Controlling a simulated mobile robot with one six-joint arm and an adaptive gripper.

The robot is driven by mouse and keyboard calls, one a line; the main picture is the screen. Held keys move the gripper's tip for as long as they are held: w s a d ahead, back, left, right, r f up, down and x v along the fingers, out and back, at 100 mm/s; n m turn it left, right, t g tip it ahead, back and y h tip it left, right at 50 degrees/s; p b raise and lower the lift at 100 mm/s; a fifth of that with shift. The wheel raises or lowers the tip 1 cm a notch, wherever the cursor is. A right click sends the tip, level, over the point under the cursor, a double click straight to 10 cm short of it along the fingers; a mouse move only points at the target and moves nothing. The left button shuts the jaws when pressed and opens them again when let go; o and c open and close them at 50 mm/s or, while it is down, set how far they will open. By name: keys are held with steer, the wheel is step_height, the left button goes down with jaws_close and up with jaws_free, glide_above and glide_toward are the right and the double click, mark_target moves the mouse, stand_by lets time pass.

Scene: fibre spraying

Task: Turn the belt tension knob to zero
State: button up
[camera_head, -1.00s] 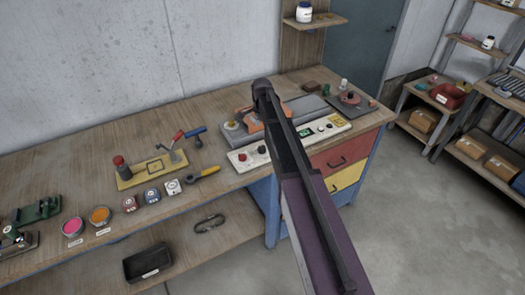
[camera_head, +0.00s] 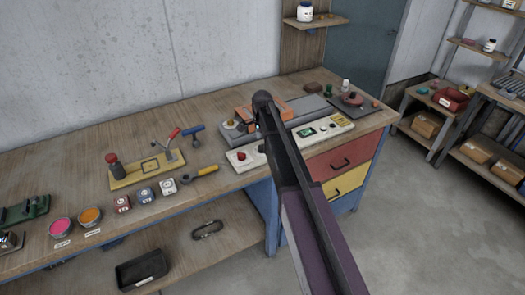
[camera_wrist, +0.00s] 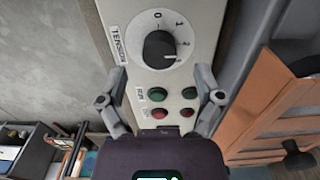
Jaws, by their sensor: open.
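The belt tension knob (camera_wrist: 158,46) is a black knob on a white dial marked from 0 to 3, beside a TENSION label (camera_wrist: 121,45), in the wrist view. Its pointer mark seems to face the 3, at the lower right; the 0 is at the top. My gripper (camera_wrist: 161,76) is open and empty, its two fingers spread on either side of the panel, short of the knob in the picture. Whether they touch anything is unclear. In the head view my arm covers part of the white control panel (camera_head: 232,167), and the knob and fingers cannot be made out there.
Green buttons (camera_wrist: 157,94) and red buttons (camera_wrist: 159,113) sit between my fingers in the wrist view. An orange part (camera_wrist: 270,95) stands to the right.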

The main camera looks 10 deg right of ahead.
mark_target(262, 146)
steer(key=shift+f+b, duration=1.4)
steer(key=shift+f, duration=0.25)
steer(key=c, duration=1.2)
